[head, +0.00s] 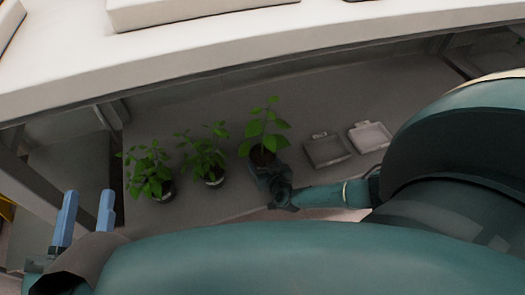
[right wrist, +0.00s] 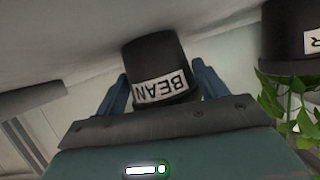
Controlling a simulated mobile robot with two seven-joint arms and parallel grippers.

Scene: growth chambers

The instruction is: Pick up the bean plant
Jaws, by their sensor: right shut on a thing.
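The bean plant (head: 264,128) stands upright in a dark pot, rightmost of three potted plants on the grey shelf in the head view. In the right wrist view its black pot (right wrist: 152,58) shows a white label reading BEAN, upside down in the picture. My right gripper (head: 273,175) is at this pot, with a blue finger on either side of it (right wrist: 156,84), shut on it. Whether the pot touches the shelf I cannot tell. My left gripper (head: 84,212) is open and empty at the lower left, apart from the plants.
Two more potted plants, a middle one (head: 206,152) and a left one (head: 149,172), stand to the left. A white counter (head: 215,45) overhangs the shelf.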

